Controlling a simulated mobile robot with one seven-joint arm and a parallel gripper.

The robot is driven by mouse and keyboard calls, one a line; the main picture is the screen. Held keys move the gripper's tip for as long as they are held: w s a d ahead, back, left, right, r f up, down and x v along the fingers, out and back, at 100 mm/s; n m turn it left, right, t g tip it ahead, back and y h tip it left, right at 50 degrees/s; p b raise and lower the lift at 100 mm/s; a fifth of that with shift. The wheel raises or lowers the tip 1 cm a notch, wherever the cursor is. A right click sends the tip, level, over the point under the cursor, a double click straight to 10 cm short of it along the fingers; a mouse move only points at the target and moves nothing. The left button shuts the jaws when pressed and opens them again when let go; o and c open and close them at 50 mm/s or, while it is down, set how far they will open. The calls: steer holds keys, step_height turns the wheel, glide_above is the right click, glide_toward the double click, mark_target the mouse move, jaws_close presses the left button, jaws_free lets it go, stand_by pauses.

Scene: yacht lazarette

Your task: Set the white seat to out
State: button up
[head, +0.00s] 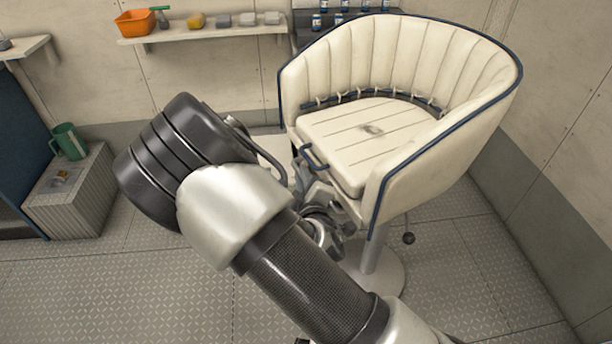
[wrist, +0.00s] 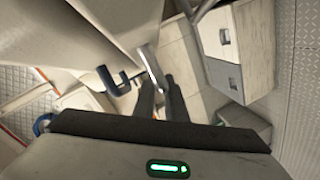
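The white seat (head: 365,140) is a tub chair with cream ribbed upholstery, blue piping and a slatted seat panel. It stands on a round pedestal. My gripper (wrist: 161,88) is low at the front of the seat, partly hidden behind my arm in the head view.
A wall shelf (head: 205,34) holds an orange bin (head: 135,23) and several small items. A grey box (head: 75,200) with a green mug (head: 68,142) stands at left. Walls close in behind and right of the seat. The floor at front left is clear.

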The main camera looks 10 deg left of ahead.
steer(key=o, duration=0.4)
steer(key=p+v, duration=1.1)
steer(key=v, duration=0.6)
steer(key=shift+p, duration=0.35)
steer(key=shift+s+d+r, duration=0.1)
steer(key=shift+s+r, duration=0.05)
